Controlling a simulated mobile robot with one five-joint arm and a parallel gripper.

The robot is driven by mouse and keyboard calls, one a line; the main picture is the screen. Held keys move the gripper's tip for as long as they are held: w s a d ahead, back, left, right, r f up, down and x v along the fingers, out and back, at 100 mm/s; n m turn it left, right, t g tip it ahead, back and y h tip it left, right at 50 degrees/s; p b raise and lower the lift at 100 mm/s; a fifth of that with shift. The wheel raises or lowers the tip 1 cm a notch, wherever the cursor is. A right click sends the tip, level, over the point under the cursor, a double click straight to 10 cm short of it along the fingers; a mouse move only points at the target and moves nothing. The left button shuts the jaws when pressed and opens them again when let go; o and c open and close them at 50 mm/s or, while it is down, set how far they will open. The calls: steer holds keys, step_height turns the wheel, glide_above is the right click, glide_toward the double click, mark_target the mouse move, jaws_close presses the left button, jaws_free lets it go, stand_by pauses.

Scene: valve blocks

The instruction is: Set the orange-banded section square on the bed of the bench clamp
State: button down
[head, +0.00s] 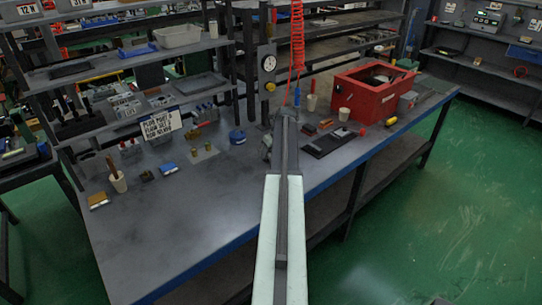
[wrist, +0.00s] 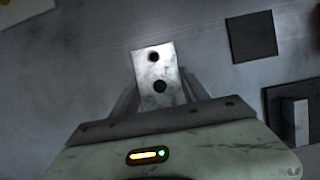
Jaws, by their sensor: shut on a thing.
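My gripper (wrist: 157,88) is shut on a pale metal block (wrist: 152,69) with two dark holes in its face, which sits between the two fingers in the wrist view. No orange band shows on the face I see, so I cannot confirm that it is the orange-banded section. The block looks slightly tilted in the picture, with a grey surface behind it. In the head view my arm reaches over the bench and hides the gripper and block. I cannot clearly pick out the bench clamp or its bed; part of the bench is hidden behind my arm.
The grey workbench (head: 170,235) has clear room at its front left. A red box (head: 372,92) and a dark mat (head: 322,147) with small parts lie right of my arm. The wrist view shows a dark square plate (wrist: 251,37).

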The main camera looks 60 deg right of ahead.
mark_target(270, 151)
steer(key=shift+r+p, duration=0.55)
step_height(270, 151, up, 3)
steer(key=p, duration=0.3)
steer(key=shift+r, duration=0.15)
steer(key=s+a, duration=0.3)
steer(key=a, duration=0.1)
steer(key=s+a, duration=0.3)
steer(key=a, duration=0.1)
steer(key=s+a+r+p, duration=0.1)
steer(key=s+a, duration=0.2)
steer(key=a, duration=0.2)
steer(key=shift+s, duration=0.25)
